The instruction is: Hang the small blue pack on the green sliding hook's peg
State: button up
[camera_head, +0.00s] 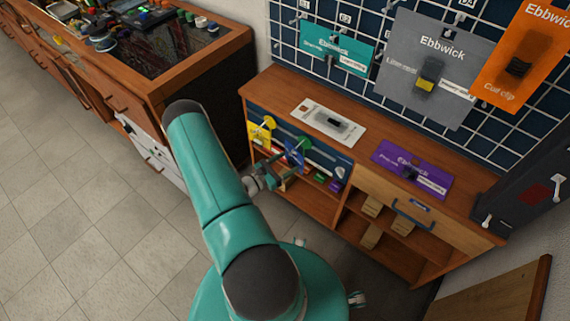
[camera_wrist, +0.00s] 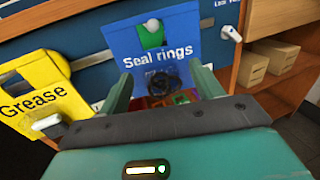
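The small blue pack (camera_wrist: 165,55), labelled "Seal rings", is upright in front of the blue rail panel; it also shows in the head view (camera_head: 294,153). The green hook's round tip (camera_wrist: 152,38) shows at the white-edged hole in its top, apparently through it. In the head view the green hook (camera_head: 305,143) sits at the pack's upper right. My gripper (camera_wrist: 160,75) is open. Its two fingers stand apart in front of the pack's lower left and right sides, with a dark ring-shaped item on the pack between them.
A yellow "Grease" pack (camera_wrist: 38,92) hangs close on the left. A white peg (camera_wrist: 230,33) sticks out on the right. Cardboard boxes (camera_wrist: 270,58) stand on shelves at the right. White (camera_head: 328,121) and purple (camera_head: 411,170) packs lie on the bench top.

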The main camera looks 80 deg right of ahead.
jog(key=v, duration=1.4)
jog(key=shift+d, duration=0.1)
